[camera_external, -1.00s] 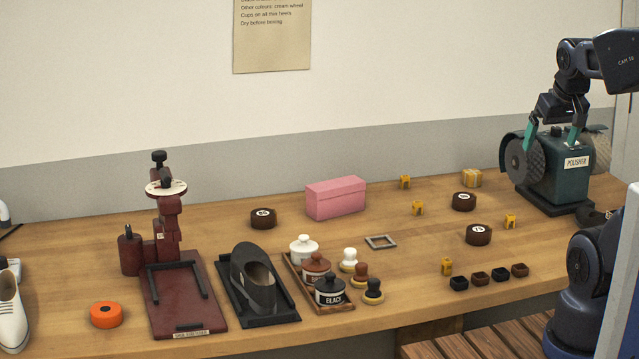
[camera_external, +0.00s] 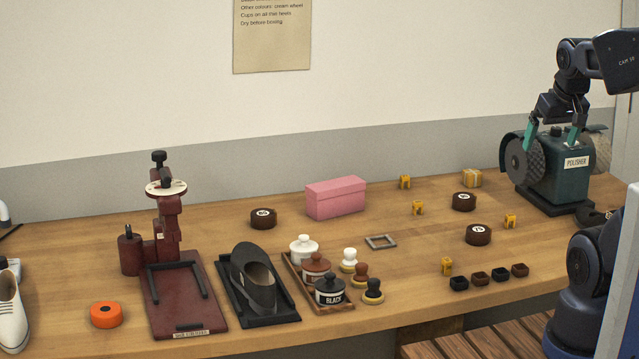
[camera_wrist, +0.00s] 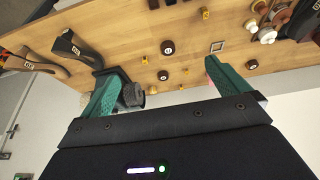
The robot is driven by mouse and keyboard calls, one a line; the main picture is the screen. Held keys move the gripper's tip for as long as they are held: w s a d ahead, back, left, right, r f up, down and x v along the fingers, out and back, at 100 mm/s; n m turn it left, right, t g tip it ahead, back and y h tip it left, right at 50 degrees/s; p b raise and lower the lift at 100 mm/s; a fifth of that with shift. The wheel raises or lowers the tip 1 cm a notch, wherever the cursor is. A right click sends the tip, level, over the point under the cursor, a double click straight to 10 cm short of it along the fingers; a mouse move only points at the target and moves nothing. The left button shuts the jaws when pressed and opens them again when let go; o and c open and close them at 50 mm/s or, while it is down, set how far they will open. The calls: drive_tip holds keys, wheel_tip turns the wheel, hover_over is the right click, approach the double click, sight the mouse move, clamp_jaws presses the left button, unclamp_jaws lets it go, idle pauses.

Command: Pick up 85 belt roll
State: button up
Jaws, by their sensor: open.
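Three dark brown belt rolls with white number labels lie flat on the table in the external view: one near the two-roll group's back (camera_external: 464,202), one in front of it (camera_external: 479,235), and one left of the pink box (camera_external: 263,218). Their numbers are too small to read surely, so I cannot tell which is 85. Rolls also show in the wrist view (camera_wrist: 168,47). My gripper (camera_external: 549,146) is open and empty, raised at the right in front of or above the polisher, apart from every roll. Its green fingers show in the wrist view (camera_wrist: 160,71).
The polisher (camera_external: 567,185) stands at the right end. A pink box (camera_external: 336,198), grey frame (camera_external: 381,242) and polish jars (camera_external: 330,291) stand further left.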

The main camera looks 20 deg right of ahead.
drive_tip(key=c, duration=0.4)
drive_tip(key=shift+w, duration=0.1)
drive_tip(key=w+a+r+n+g, duration=0.15)
drive_tip(key=w+a, duration=0.25)
drive_tip(key=w, duration=0.5)
drive_tip(key=w+a+r+n, duration=0.3)
drive_tip(key=w+a, duration=0.1)
drive_tip(key=w, duration=0.5)
drive_tip(key=w+a+r+n, duration=0.2)
drive_tip(key=w+a, duration=0.2)
drive_tip(key=w, duration=0.5)
drive_tip(key=n+g, duration=0.3)
drive_tip(key=n, duration=0.6)
hover_over(262, 213)
wheel_tip(262, 213, down, 28)
drive_tip(key=shift+f, duration=5.25)
